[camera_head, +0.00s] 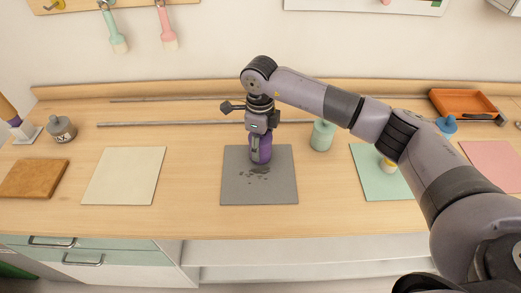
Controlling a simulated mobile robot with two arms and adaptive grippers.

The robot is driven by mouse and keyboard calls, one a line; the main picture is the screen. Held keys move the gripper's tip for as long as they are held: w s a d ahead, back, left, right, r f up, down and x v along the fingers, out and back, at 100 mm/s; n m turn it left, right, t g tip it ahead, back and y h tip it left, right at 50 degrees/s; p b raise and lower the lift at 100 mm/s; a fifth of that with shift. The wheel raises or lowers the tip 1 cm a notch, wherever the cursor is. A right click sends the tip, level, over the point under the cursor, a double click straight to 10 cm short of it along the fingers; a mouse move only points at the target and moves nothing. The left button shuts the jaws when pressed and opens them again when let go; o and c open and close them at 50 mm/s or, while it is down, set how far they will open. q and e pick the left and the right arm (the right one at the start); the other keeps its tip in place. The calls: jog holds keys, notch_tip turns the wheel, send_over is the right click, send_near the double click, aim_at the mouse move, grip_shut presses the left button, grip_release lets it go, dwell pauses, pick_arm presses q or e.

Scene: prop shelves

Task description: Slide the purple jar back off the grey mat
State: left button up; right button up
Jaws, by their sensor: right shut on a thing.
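The purple jar (264,156) stands on the back half of the grey mat (238,188), in the middle of the counter. My right gripper (259,148) points down over the jar and is shut on it. The gripper covers the jar's top and part of its left side. Some dark flecks lie on the mat just in front of the jar. My left gripper is not in view.
A green jar (322,135) stands right of the grey mat, close to my right arm. A cream mat (124,175) lies to the left, and a mint mat (372,182) with a yellow-and-white item to the right. Metal rails (170,124) run behind the mats.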

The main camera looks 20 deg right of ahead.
jog(key=shift+w+d+f+b, duration=0.1)
jog(key=shift+w+d+b, duration=0.15)
jog(key=shift+w+b, duration=0.75)
jog(key=shift+w+d+r+b, duration=0.1)
jog(key=shift+w+d+b, duration=0.15)
jog(key=shift+w+b, duration=0.75)
jog(key=shift+w+d+f+b, duration=0.1)
jog(key=shift+w+d+b, duration=0.25)
jog(key=shift+w, duration=1.2)
jog(key=shift+w+d+b, duration=0.15)
jog(key=shift+w+b, duration=0.4)
jog(key=shift+w, duration=0.3)
jog(key=shift+w+d+b, duration=0.15)
jog(key=shift+w+b, duration=0.4)
jog(key=shift+w, duration=0.25)
jog(key=shift+f, duration=0.3)
jog(key=o, duration=1.4)
